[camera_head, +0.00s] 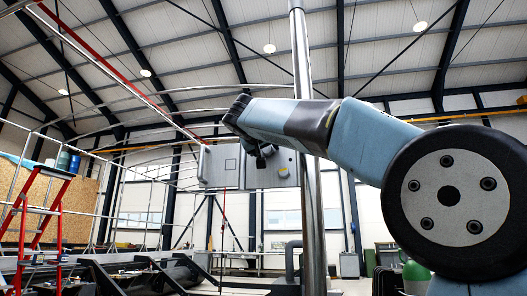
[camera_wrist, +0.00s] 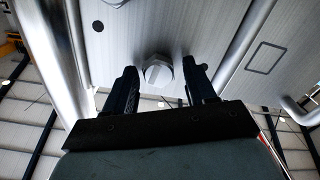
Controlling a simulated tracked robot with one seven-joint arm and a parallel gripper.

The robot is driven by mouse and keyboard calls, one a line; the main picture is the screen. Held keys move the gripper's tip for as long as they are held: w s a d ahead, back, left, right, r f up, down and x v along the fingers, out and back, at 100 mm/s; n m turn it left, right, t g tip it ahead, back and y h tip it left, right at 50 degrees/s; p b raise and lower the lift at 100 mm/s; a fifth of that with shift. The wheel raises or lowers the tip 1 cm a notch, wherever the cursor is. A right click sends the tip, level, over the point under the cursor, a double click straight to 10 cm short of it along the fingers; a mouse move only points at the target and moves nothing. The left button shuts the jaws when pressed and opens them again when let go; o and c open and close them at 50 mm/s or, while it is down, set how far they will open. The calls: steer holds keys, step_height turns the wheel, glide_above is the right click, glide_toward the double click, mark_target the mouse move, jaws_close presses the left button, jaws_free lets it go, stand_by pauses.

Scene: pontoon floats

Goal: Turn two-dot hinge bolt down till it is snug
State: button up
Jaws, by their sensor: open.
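A pale grey bolt head or knob (camera_wrist: 158,72) sits on a grey metal panel (camera_wrist: 215,25) in the wrist view. No dot marks can be made out on it. My gripper (camera_wrist: 160,84) is open, with one dark finger on each side of the bolt head. A gap shows on both sides, and I see no contact. In the head view the panel (camera_head: 222,165) stands against a tall steel pole, and my gripper (camera_head: 262,153) is in front of its middle. The bolt head between the fingers cannot be made out there.
Another round fitting (camera_head: 283,172) sits on the panel's right part. The steel pole (camera_head: 301,80) rises close behind my arm. A second fitting (camera_wrist: 115,2) shows at the wrist view's top edge. A red ladder (camera_head: 40,220) stands far left.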

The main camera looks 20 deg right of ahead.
steer(key=n, duration=0.6)
steer(key=shift+n, duration=0.4)
steer(key=n, duration=0.3)
steer(key=shift+n, duration=0.4)
steer(key=n, duration=0.3)
steer(key=shift+n, duration=0.3)
steer(key=n, duration=0.9)
steer(key=shift+n, duration=0.3)
steer(key=shift+s, duration=0.15)
steer(key=shift+c, duration=0.4)
